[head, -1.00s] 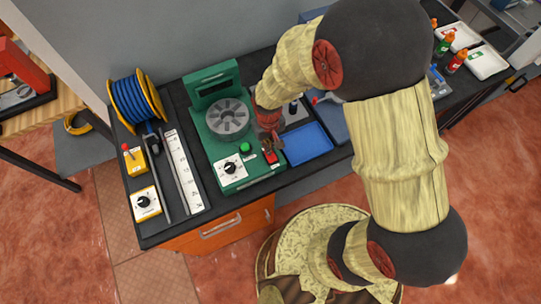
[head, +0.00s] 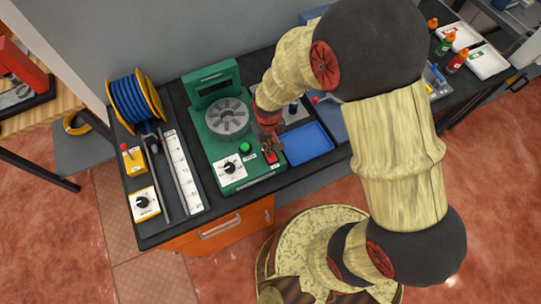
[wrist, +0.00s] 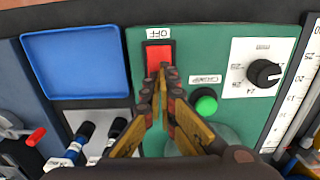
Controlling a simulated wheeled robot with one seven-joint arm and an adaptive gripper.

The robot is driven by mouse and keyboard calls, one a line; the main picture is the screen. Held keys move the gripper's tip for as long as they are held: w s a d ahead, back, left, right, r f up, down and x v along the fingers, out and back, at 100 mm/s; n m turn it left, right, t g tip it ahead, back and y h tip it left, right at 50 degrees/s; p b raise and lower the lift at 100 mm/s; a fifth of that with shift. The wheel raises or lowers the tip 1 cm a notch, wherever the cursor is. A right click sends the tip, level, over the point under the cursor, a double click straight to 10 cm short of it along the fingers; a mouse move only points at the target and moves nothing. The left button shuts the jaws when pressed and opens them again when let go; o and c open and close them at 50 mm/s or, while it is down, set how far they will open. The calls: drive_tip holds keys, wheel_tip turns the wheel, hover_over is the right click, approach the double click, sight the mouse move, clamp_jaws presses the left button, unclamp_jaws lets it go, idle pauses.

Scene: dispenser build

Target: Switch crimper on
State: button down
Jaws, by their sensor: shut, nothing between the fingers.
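The green crimper (head: 213,147) stands on the bench, with a grey round head, a green button (head: 245,148) and a white-plated dial (head: 230,168) on it. Its red switch (head: 270,157) is at the front right. In the wrist view the red switch (wrist: 160,53) has a label reading OFF beside it. My gripper (wrist: 165,72) is shut and empty, its tips over the near part of the switch. The tips hide part of the switch, and I cannot tell whether they touch it. In the head view my gripper (head: 269,142) is just behind the switch.
A blue tray (head: 308,143) lies right of the crimper. A blue wire spool (head: 135,101), a ruler strip (head: 183,172), a yellow box with a red-tipped lever (head: 133,160) and a yellow dial box (head: 144,203) stand to its left. Small bottles (head: 455,62) are at the far right.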

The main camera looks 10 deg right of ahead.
drive_tip(key=shift+f, duration=0.3)
drive_tip(key=shift+r, duration=0.15)
drive_tip(key=shift+r+p, duration=2.4)
drive_tip(key=shift+r, duration=1)
drive_tip(key=s, duration=0.1)
drive_tip(key=s+d+g, duration=0.1)
drive_tip(key=s, duration=0.1)
drive_tip(key=shift+f, duration=0.1)
wheel_tip(320, 180, up, 2)
drive_tip(key=s, duration=0.2)
wheel_tip(320, 180, up, 8)
drive_tip(key=t+b, duration=0.1)
drive_tip(key=b, duration=0.4)
hover_over(273, 160)
drive_tip(key=s+d, duration=0.4)
drive_tip(key=s+d+r+m+t+b, duration=0.3)
drive_tip(key=s+d+r+t+b, duration=0.2)
drive_tip(key=d+r+b, duration=0.2)
drive_tip(key=shift+r+t+b, duration=0.3)
drive_tip(key=shift+r+b, duration=0.4)
drive_tip(key=shift+b, duration=0.4)
